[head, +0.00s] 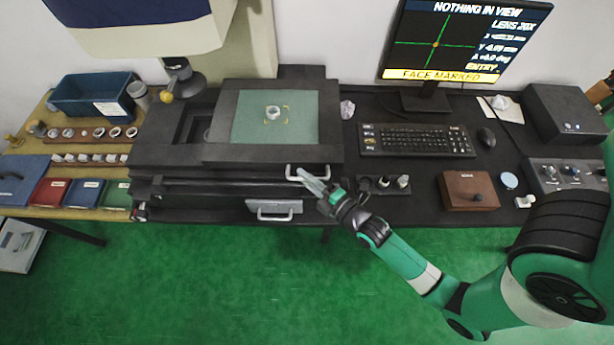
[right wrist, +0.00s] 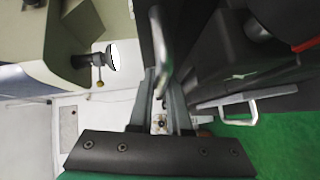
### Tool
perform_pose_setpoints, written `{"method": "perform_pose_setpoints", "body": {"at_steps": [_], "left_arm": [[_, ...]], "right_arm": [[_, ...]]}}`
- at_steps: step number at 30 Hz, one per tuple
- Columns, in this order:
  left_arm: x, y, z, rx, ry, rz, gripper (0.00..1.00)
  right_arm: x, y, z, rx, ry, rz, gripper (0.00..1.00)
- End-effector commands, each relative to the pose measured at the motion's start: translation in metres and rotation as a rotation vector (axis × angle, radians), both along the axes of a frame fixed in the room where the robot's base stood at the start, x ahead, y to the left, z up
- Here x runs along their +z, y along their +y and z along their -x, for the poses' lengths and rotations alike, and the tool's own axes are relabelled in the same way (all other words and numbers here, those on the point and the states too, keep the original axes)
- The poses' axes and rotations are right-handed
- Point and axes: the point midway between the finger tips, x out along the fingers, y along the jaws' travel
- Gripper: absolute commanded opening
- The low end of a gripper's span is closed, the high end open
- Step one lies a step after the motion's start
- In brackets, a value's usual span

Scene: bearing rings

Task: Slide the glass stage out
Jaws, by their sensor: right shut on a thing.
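The glass stage is a teal plate (head: 250,132) in a thick dark frame (head: 225,152). It sits right of the objective on the dark microscope base, and a dark opening shows to its left. One small pale ring (head: 273,113) lies on the glass inside yellow corner marks. A silver handle (head: 292,172) is on the frame's front edge, and its bar (right wrist: 160,48) also shows in the right wrist view. My right gripper (head: 305,175) is shut on this handle, its fingers partly hiding the right end. My left gripper is not in view.
The microscope head with its objective (head: 182,80) overhangs left of the stage. A second handle (head: 272,212) is on a drawer below. A keyboard (head: 415,140), a brown box (head: 468,190) and small knobs stand to the right. Green floor lies open in front.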

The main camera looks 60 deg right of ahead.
Motion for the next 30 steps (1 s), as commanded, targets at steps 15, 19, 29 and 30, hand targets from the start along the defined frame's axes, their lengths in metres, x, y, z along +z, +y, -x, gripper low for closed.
{"method": "perform_pose_setpoints", "body": {"at_steps": [15,19,29,30], "left_arm": [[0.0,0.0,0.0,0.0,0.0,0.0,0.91],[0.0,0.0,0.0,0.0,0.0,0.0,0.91],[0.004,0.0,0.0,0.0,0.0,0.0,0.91],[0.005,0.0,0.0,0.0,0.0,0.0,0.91]], "right_arm": [[0.0,0.0,0.001,-0.001,-0.001,0.0,0.45],[0.0,0.0,0.0,-0.001,-0.001,0.0,0.45],[0.003,0.006,0.017,-0.001,0.002,-0.002,0.45],[0.004,0.009,0.024,-0.001,0.002,-0.002,0.45]]}}
